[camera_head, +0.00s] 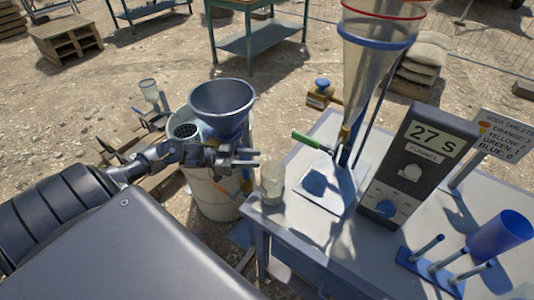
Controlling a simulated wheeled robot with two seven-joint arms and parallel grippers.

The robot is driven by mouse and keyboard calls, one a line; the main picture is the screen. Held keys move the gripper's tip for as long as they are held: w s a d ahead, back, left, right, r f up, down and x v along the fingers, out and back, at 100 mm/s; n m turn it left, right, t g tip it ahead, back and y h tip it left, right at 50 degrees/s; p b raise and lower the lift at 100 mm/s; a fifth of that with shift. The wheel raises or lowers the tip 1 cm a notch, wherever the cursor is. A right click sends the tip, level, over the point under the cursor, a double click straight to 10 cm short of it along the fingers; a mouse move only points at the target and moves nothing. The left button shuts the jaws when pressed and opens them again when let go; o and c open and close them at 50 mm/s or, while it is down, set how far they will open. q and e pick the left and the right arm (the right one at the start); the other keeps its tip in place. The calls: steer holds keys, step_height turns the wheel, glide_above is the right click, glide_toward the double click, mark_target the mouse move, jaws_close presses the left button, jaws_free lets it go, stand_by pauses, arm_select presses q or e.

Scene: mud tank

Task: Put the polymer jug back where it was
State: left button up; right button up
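No thing in view is clearly marked as the polymer jug. A clear, pale jug-like vessel (272,183) stands upright on the near left corner of the grey table (292,225). Another clear container (150,92) with a pale rim is at the left, beyond my arm. My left gripper (257,158) points right, in front of the blue-grey funnel (222,100) and above the pale bucket (215,195). Its two fingers are apart with nothing visible between them. The clear vessel is just right of and below the fingertips, seemingly apart from them. My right gripper is out of view.
A tall clear cone (370,60) with a blue band rises from the table on a stand. A small blue-topped item (322,86) is behind the table.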

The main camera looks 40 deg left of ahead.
arm_select(q)
steer(key=v, duration=0.5)
steer(key=shift+b, duration=0.4)
